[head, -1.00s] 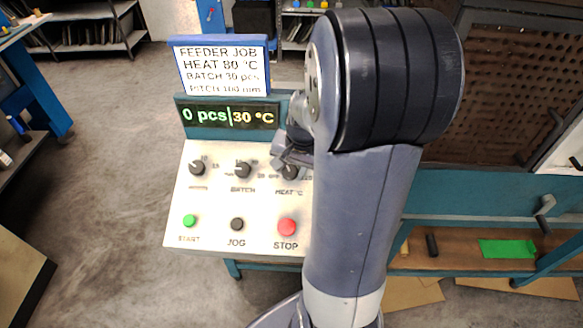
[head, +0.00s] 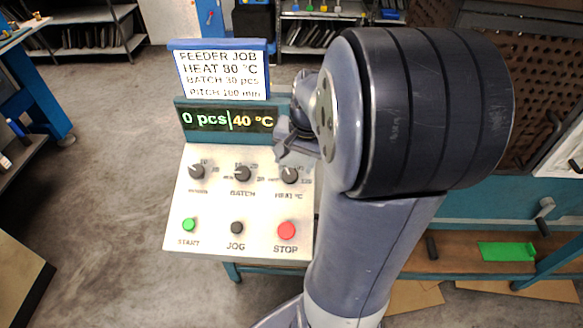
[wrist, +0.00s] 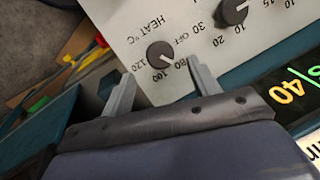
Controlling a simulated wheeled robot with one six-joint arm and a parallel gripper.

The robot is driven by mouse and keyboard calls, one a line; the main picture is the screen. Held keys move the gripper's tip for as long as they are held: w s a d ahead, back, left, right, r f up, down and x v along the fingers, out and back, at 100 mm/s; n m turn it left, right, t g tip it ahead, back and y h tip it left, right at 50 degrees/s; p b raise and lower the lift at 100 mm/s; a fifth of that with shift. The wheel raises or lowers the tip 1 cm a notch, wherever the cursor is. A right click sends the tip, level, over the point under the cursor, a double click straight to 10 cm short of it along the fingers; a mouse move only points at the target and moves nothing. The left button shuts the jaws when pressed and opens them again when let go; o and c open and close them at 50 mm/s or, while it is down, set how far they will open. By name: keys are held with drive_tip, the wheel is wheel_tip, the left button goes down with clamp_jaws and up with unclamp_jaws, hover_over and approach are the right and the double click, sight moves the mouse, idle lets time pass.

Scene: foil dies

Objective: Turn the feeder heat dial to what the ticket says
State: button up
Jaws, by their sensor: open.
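The ticket (head: 220,75) on the panel's top reads FEEDER JOB, HEAT 80 °C, BATCH 30 pcs, PITCH 100 mm. The display (head: 228,119) below it reads 0 pcs and 40 °C. The black heat dial (head: 289,175) is the rightmost of three dials on the sloped panel. In the wrist view the heat dial (wrist: 160,55) has OFF, 80, 100 and 120 printed around it. My gripper (wrist: 161,70) is open, its fingers apart with the dial just beyond and between the tips, not visibly gripped. In the head view my gripper (head: 291,148) is just above the dial, partly hidden by my arm.
The batch dial (head: 242,174) and another dial (head: 197,171) sit to the left. Below are the green START (head: 189,225), black JOG (head: 237,228) and red STOP (head: 286,230) buttons. A green piece (head: 507,250) lies on the shelf at right.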

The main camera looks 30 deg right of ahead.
sight(290, 174)
drive_tip(key=v, duration=0.5)
drive_tip(key=shift+r, duration=0.1)
drive_tip(key=x, duration=1)
drive_tip(key=shift+f, duration=0.4)
drive_tip(key=shift+n, duration=0.3)
drive_tip(key=shift+r, duration=0.1)
